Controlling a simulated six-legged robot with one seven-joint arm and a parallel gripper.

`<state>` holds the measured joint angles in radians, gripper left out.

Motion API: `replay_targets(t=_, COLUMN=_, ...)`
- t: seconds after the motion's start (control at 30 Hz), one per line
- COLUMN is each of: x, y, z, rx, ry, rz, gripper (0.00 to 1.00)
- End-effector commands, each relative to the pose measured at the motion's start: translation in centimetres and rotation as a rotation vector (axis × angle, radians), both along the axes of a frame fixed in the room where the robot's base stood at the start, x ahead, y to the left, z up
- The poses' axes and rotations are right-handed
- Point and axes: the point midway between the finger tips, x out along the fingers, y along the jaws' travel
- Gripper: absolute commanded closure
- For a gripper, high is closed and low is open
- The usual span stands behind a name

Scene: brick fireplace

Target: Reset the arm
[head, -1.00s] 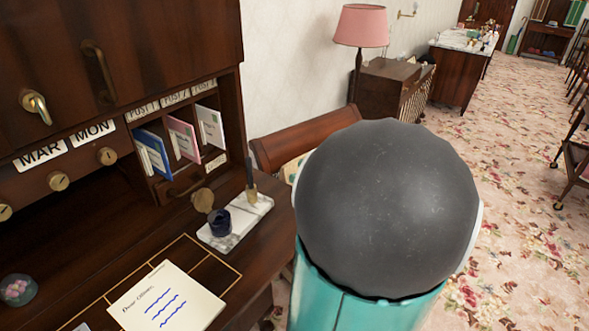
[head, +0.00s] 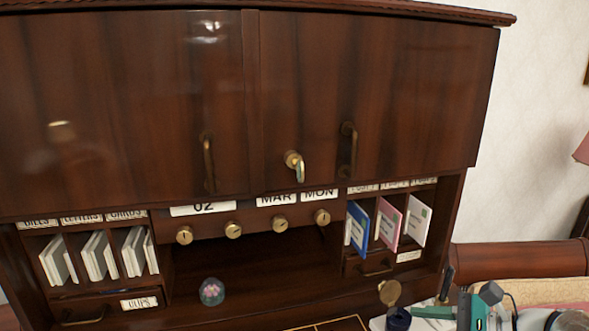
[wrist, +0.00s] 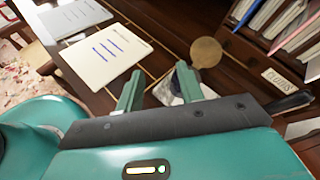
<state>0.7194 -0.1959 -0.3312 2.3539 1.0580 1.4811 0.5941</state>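My gripper (head: 458,309) shows at the lower right of the head view, over the right part of the desk by the pen stand. In the wrist view my gripper (wrist: 158,84) has its two green fingers apart. Nothing is held between them; the desk top and part of the marble stand show beyond. Much of my arm lies outside the head view.
The wooden desk has upper doors (head: 120,110), a brass handle (head: 295,166) and letter slots with envelopes (head: 389,222). An inkwell (head: 398,319), a pen (head: 447,281) and a glass ball (head: 212,292) stand low. A letter (wrist: 103,56) lies on the desk.

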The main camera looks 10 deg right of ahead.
Motion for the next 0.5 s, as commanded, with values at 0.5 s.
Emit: replay_targets(t=0.5, x=-2.6, y=14.5, z=-3.0, rx=-1.445, ry=-0.366, rz=1.215, gripper=0.62)
